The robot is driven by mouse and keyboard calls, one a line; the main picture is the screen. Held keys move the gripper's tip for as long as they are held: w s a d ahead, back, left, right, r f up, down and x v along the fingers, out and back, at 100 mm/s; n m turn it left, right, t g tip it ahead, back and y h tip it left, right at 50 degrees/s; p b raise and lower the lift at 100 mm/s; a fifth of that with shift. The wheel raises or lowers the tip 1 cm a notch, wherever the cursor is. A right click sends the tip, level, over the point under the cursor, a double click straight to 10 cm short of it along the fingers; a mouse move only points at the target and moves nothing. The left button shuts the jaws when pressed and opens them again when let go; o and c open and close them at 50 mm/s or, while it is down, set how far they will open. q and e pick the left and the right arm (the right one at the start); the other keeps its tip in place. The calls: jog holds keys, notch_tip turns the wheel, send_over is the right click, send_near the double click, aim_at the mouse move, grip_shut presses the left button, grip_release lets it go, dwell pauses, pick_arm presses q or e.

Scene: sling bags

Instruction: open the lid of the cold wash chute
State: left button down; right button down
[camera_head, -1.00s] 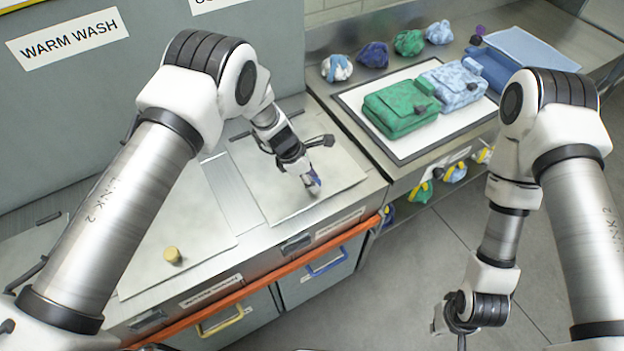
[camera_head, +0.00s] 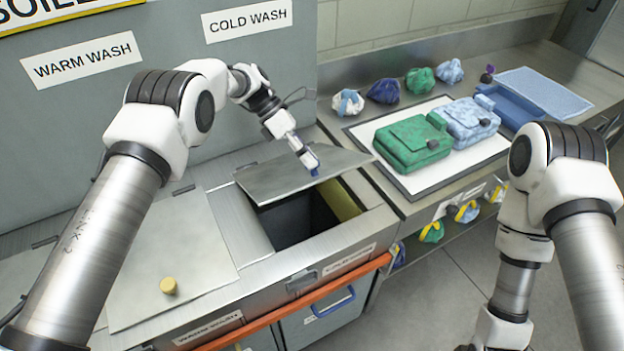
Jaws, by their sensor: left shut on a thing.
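The cold wash chute lid (camera_head: 285,176) is a flat grey metal plate on the counter below the "COLD WASH" sign (camera_head: 248,20). It is tilted up, its front edge raised, and the dark chute opening (camera_head: 292,222) shows beneath it. My left gripper (camera_head: 311,168) is at the raised front part of the lid, shut on a small blue knob (camera_head: 314,172) there. The fingers hide most of the knob. My right arm is at the lower right; its gripper is mostly cut off at the bottom edge, and its jaws cannot be made out.
The warm wash lid (camera_head: 180,262) with a yellow knob (camera_head: 168,285) lies shut to the left. A white mat (camera_head: 470,160) with green (camera_head: 412,143) and blue bags (camera_head: 467,122) lies right. Several cloth bundles and a blue tray (camera_head: 520,108) stand behind. An orange rail (camera_head: 300,315) runs along the front.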

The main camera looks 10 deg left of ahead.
pick_arm(q)
jog(key=shift+w+a+r+h+b, duration=0.15)
jog(key=shift+w+a+r+b, duration=0.1)
jog(key=shift+w+r, duration=0.15)
jog(key=shift+w+a+r+h+b, duration=0.15)
jog(key=shift+w+r+b, duration=0.1)
jog(key=shift+r, duration=0.15)
jog(key=c, duration=0.7)
grip_release()
jog(key=shift+d+g, duration=0.1)
jog(key=shift+g, duration=0.2)
notch_tip(320, 180, up, 10)
jog(key=shift+f, duration=0.1)
